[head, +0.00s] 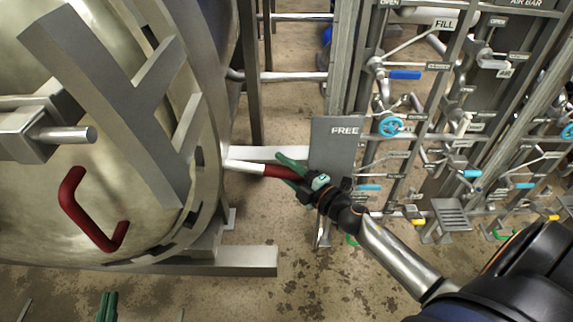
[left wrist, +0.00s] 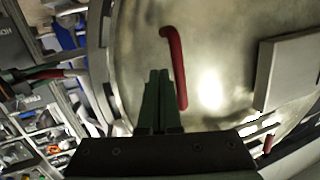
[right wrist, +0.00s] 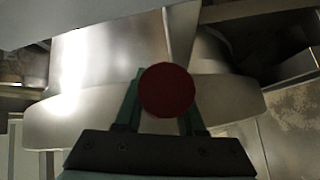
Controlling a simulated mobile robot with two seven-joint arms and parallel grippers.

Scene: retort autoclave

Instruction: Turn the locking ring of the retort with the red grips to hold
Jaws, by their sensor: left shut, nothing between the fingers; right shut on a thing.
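The retort's round metal door (head: 130,110) fills the left of the head view, with its ring around the rim. A white bar with a red grip (head: 280,172) sticks out from the ring's right side, in front of a grey plate marked FREE (head: 335,145). My right gripper (head: 295,172) is shut on this red grip; the grip's round end (right wrist: 167,90) shows between the green fingers in the right wrist view. A bent red handle (head: 92,212) is on the door face. My left gripper (head: 107,306) is shut and empty at the bottom edge; its fingers (left wrist: 160,98) appear near the red handle (left wrist: 175,65) in the left wrist view.
A rack of pipes with blue valve handles (head: 390,126) stands at the right, with a FILL label above. A grey beam (head: 240,262) lies low beneath the door. Stained concrete floor is open at the bottom middle.

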